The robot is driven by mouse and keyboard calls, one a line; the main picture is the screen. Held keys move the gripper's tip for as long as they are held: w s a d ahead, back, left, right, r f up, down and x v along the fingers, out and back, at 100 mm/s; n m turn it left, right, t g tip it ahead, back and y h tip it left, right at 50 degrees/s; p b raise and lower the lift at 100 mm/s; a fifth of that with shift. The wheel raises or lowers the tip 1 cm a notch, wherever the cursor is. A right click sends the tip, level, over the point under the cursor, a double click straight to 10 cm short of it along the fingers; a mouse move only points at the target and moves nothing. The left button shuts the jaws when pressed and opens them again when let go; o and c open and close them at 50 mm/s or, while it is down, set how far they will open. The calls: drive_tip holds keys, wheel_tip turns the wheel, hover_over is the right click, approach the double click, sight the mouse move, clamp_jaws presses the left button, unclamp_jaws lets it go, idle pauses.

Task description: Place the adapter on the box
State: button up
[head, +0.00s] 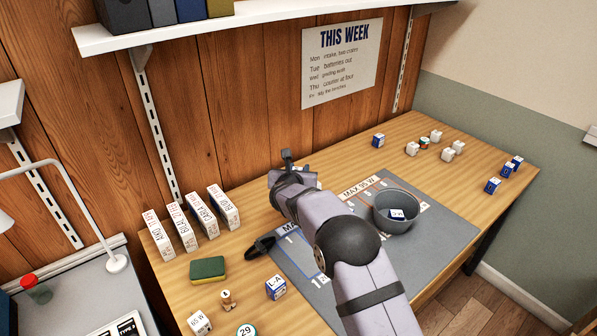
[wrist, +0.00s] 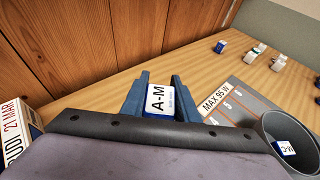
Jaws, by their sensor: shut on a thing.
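My gripper (wrist: 159,92) is shut on a small blue block with a white A-M label (wrist: 158,100), seen between the jaws in the wrist view. In the head view my gripper (head: 289,160) is over the back of the table, and my arm mostly hides the held block. Several white cubes that look like adapters stand at the back right, one of them here (head: 436,136). Another white cube marked 65 W (head: 199,323) is at the front left. Several upright white boxes with printed names (head: 202,212) stand in a row at the left. Which box is meant, I cannot tell.
A grey mat (head: 440,238) with a MAX 95 W strip lies mid-table. A dark bowl (head: 379,216) on it holds a labelled block. A sponge (head: 208,270), a black strap (head: 262,245) and an L-A block (head: 276,286) lie left. Blue blocks (head: 493,185) stand right.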

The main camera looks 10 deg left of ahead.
drive_tip(key=shift+f, duration=0.25)
drive_tip(key=shift+f+b, duration=0.45)
drive_tip(key=shift+b, duration=0.15)
drive_tip(key=o, duration=1)
drive_tip(key=shift+r, duration=0.15)
drive_tip(key=shift+r+p, duration=0.55)
drive_tip(key=shift+p, duration=0.3)
drive_tip(key=shift+s+f+b, duration=0.15)
drive_tip(key=shift+s+b, duration=0.2)
drive_tip(key=shift+b, duration=0.15)
drive_tip(key=b+v, duration=0.3)
drive_tip(key=v, duration=0.8)
drive_tip(key=shift+s, duration=0.2)
